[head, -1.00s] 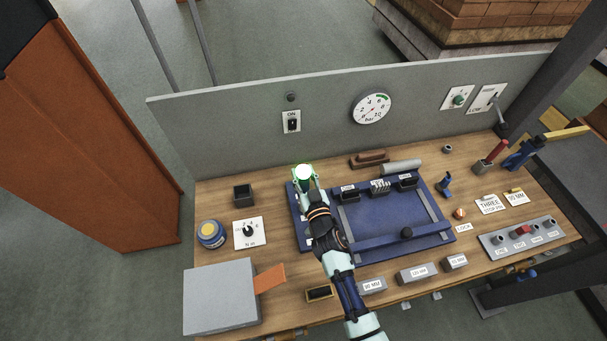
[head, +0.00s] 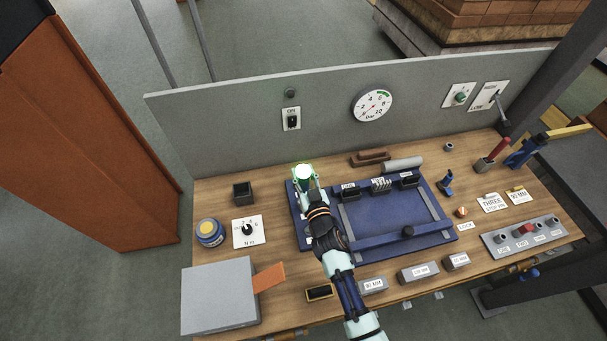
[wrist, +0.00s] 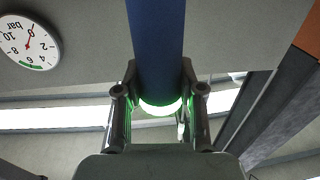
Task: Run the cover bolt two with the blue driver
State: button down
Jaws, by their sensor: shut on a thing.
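My gripper (head: 304,178) is over the left back corner of the blue fixture plate (head: 425,237). In the wrist view my gripper (wrist: 158,108) is shut on the blue driver (wrist: 157,45), a thick blue cylinder between the fingers. A bright white-green glow shows at the driver's end, and in the head view the same glow (head: 304,172) sits between the fingers. My arm hides the left part of the plate. The driver's tip and the cover bolts cannot be made out.
A torque dial card (head: 247,232), a blue-and-yellow tin (head: 209,232) and a dark square cup (head: 243,193) stand left of the plate. A grey box (head: 218,295) is at front left. Labelled blocks (head: 418,272) line the front. A grey panel with a gauge (head: 372,105) rises behind.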

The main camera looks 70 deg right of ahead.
aim_at(303, 170)
jog(key=shift+f+b, duration=1.45)
jog(key=shift+b, duration=0.05)
dwell(1.2)
notch_tip(303, 170, up, 7)
jog(key=p, duration=0.7)
jog(key=shift+r, duration=0.2)
jog(key=shift+f, duration=0.1)
